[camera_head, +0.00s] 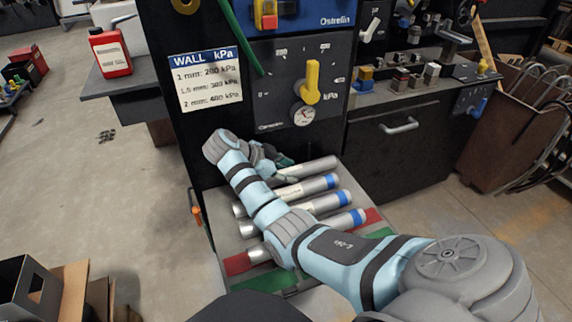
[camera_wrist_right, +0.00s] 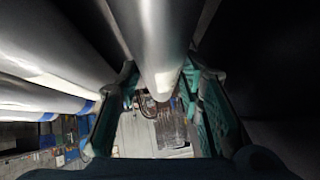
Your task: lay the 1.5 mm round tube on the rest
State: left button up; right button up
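Several round metal tubes lie side by side on a grey rack at the foot of the black machine. The farthest tube (camera_head: 318,167) shows no blue band. The second (camera_head: 308,187), third (camera_head: 322,203) and nearest tube (camera_head: 335,224) have blue bands near their right ends. I cannot read which is 1.5 mm, nor tell which surface is the rest. My right gripper (camera_head: 283,168) is at the farthest tube's left part. In the right wrist view its teal fingers (camera_wrist_right: 160,102) lie either side of a bare tube (camera_wrist_right: 158,45); contact is unclear. My left gripper is out of view.
A placard (camera_head: 207,80) lists wall thicknesses and pressures. Red (camera_head: 237,264) and green pads (camera_head: 259,283) edge the rack. Open floor lies left.

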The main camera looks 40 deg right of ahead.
jog(key=shift+r, duration=0.15)
jog(key=p+v, duration=0.4)
jog(key=v, duration=0.7)
jog(key=shift+r, duration=0.15)
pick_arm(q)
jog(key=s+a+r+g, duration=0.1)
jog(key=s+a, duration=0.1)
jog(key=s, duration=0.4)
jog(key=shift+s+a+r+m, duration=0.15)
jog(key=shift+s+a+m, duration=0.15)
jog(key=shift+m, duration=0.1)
pick_arm(e)
jog(key=shift+w+a+r, duration=0.1)
jog(key=shift+a+r, duration=0.05)
jog(key=shift+a, duration=0.2)
jog(key=shift+d, duration=0.1)
